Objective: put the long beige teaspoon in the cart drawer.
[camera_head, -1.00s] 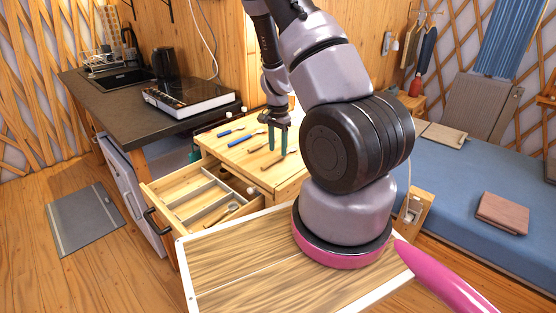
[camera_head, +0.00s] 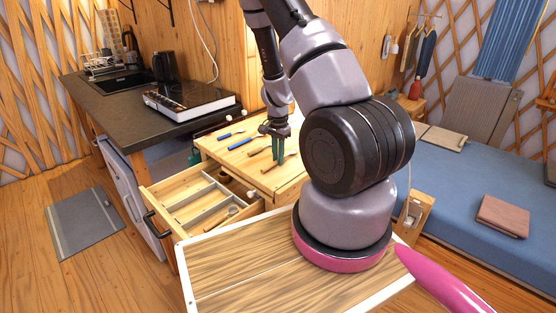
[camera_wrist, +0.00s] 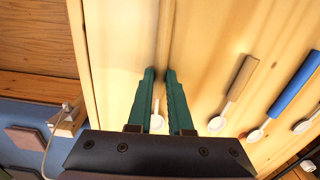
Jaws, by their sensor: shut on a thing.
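The long beige teaspoon (camera_wrist: 165,42) is between the green fingers of my gripper (camera_wrist: 160,78) in the wrist view. Its handle runs up ahead of the fingers and its pale bowl shows between them, close to the palm. In the head view my gripper (camera_head: 277,158) is shut on the spoon at the cart top (camera_head: 232,152), fingers pointing down. I cannot tell whether the spoon is clear of the wood. The cart drawer (camera_head: 183,185) stands open at the cart's left front, with dividers and a wooden-handled utensil (camera_head: 226,216) inside.
Other utensils lie on the cart top: a spoon with a light brown handle (camera_wrist: 243,77), a blue-handled spoon (camera_wrist: 296,84) and more beyond. A dark counter with a hob (camera_head: 188,98) stands behind at left. A bed (camera_head: 455,195) is at right.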

